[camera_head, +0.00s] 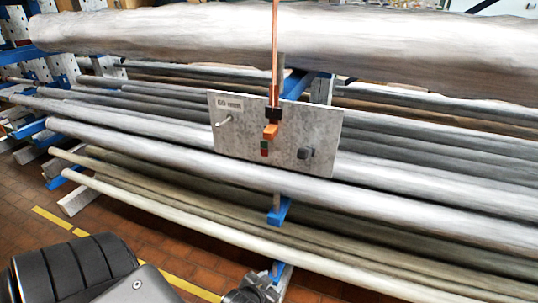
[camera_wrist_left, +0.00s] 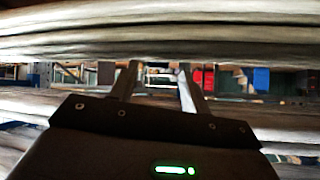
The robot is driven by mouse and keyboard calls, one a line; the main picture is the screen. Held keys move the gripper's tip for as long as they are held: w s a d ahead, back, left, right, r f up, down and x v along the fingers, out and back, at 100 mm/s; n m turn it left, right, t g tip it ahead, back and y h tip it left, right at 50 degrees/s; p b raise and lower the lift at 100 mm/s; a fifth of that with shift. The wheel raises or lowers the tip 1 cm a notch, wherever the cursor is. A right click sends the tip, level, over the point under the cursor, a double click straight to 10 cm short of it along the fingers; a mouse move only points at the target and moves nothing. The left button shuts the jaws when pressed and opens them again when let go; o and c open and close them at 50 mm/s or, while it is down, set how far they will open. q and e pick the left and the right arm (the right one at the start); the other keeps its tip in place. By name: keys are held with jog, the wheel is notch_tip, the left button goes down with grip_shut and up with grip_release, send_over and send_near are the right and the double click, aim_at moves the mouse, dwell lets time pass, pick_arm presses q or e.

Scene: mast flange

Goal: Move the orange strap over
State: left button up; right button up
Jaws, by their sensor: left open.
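The orange strap (camera_head: 274,60) hangs down in front of a grey metal panel (camera_head: 235,140) in the head view. A black block (camera_head: 273,115) sits at its lower end, with an orange piece (camera_head: 270,131) just below. The panel carries a pale peg (camera_head: 222,122) at left, a small red-and-green part (camera_head: 264,148) and a dark knob (camera_head: 306,153) at right. My left gripper (camera_wrist_left: 157,78) has its two fingers apart and nothing between them in the left wrist view. In the head view my left arm is low, well below the panel. The strap does not show in the wrist view.
Long grey pipes (camera_head: 130,135) lie on a blue rack behind and around the panel. A thick pipe (camera_head: 400,40) crosses above it. The brick floor (camera_head: 100,220) with a yellow line (camera_head: 55,218) is clear at lower left.

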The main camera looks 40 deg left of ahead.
pick_arm(q)
notch_tip(320, 180, up, 23)
jog(key=w+a+n+t+y+p, duration=0.1)
jog(key=w+a+t+y+p, duration=0.1)
jog(key=w+a+t+p, duration=0.3)
pick_arm(e)
jog(key=s+d+r+p, duration=0.1)
jog(key=s+r+p, duration=0.75)
jog(key=r, duration=0.25)
pick_arm(q)
jog(key=n+t+y+b, duration=0.2)
jog(key=n, duration=0.1)
send_near(268, 136)
jog(key=b+x, duration=0.3)
jog(key=x, duration=0.1)
jog(key=shift+f, duration=0.3)
jog(key=x, duration=0.5)
jog(key=shift+w+a+r, duration=0.1)
jog(key=shift+r, duration=0.3)
jog(key=shift+w+a, duration=0.2)
jog(key=shift+w, duration=0.25)
pick_arm(e)
jog(key=shift+g, duration=0.3)
jog(key=shift+s+d+f, duration=0.1)
jog(key=shift+s+f, duration=0.05)
jog(key=shift+f, duration=1)
jog(key=shift+s+f, duration=0.1)
jog(key=shift+f, duration=1)
